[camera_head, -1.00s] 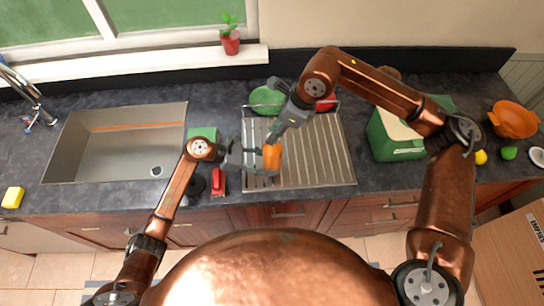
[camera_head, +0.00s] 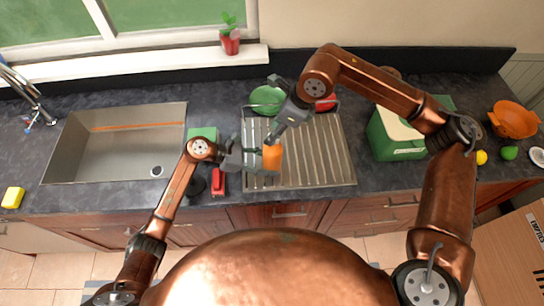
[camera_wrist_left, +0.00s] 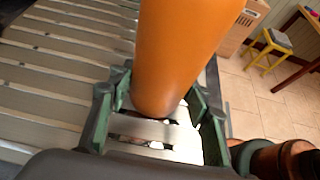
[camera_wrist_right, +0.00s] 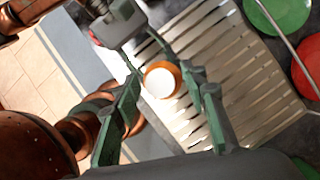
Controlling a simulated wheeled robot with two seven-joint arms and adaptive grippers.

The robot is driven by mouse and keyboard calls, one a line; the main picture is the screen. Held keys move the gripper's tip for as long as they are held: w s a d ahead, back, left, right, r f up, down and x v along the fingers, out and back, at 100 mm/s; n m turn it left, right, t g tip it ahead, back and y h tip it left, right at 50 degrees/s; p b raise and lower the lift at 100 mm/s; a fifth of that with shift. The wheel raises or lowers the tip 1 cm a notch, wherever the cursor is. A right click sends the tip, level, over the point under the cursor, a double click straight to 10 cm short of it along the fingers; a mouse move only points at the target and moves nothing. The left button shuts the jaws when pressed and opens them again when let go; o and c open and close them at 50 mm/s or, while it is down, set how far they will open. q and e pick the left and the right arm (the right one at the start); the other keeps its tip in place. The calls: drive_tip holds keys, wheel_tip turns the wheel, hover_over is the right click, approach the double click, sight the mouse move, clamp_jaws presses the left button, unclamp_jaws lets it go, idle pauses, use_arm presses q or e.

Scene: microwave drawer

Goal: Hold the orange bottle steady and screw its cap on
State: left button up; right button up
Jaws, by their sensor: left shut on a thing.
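The orange bottle (camera_head: 272,158) is upright over the near left part of the drainer. My left gripper (camera_head: 262,164) is shut on it from the left. The left wrist view shows the orange body (camera_wrist_left: 178,50) between the two fingers. My right gripper (camera_head: 274,136) is above the bottle, pointing down at its top. In the right wrist view its fingers (camera_wrist_right: 163,88) are spread apart with nothing gripped. A round white top, which looks like the cap (camera_wrist_right: 160,83), shows on the bottle between them. I cannot tell how tightly it sits.
The ribbed metal drainer (camera_head: 325,160) lies beneath, with a green plate (camera_head: 266,97) and a red dish (camera_head: 326,104) behind. The sink (camera_head: 120,155) is to the left. A green box (camera_head: 392,142) stands to the right. A red object (camera_head: 219,182) lies near the front edge.

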drive_tip(key=shift+r, duration=2.25)
use_arm(q)
drive_tip(key=o, duration=1.8)
drive_tip(key=v, duration=1.2)
use_arm(e)
drive_tip(key=shift+f, duration=0.1)
